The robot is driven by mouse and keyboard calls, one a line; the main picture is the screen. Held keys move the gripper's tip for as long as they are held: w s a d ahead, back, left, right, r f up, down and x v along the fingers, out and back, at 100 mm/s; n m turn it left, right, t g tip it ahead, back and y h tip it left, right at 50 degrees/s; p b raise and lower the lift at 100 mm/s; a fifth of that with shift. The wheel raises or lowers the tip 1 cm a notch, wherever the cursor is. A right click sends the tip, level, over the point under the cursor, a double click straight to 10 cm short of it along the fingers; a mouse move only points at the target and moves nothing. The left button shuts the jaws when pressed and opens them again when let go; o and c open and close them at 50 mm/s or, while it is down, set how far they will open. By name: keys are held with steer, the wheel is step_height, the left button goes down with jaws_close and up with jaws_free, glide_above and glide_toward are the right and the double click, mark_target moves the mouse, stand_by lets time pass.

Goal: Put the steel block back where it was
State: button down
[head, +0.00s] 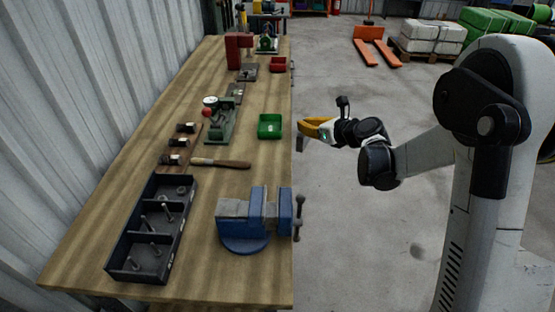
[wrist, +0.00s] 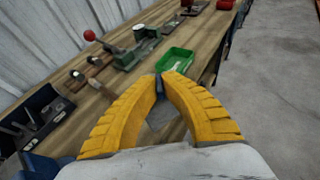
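My gripper (head: 303,130) has yellow fingers and hangs just past the right edge of the workbench, level with the green bin. In the wrist view its fingertips (wrist: 161,82) are close together. A grey block-like piece, which looks like the steel block (head: 301,144), is at the fingertips, in the air and clear of the bench top. In the wrist view the block (wrist: 160,115) shows as a grey face between the fingers, partly hidden by them. The bench (head: 130,265) is wooden and runs away from me.
A blue vise (head: 245,240) stands at the near right edge. A black compartment tray (head: 116,262) with upright pins is left of it. A wooden-handled tool (head: 222,163), green bin (head: 270,127), green fixture (head: 219,125) and red bin (head: 278,66) lie beyond. Bare wood surrounds the green bin.

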steer(key=a+f+b, duration=0.2)
steer(key=a+f, duration=0.1)
steer(key=w+a+f+b, duration=0.1)
steer(key=a+f, duration=0.3)
steer(key=a+f+b, duration=0.2)
steer(key=a+f, duration=0.2)
steer(key=shift+w+a+f+b, duration=0.1)
steer(key=shift+w+b, duration=0.05)
steer(key=shift+b, duration=0.2)
steer(key=c, duration=2)
jaws_free()
steer(key=shift+f, duration=0.1)
steer(key=o, duration=0.4)
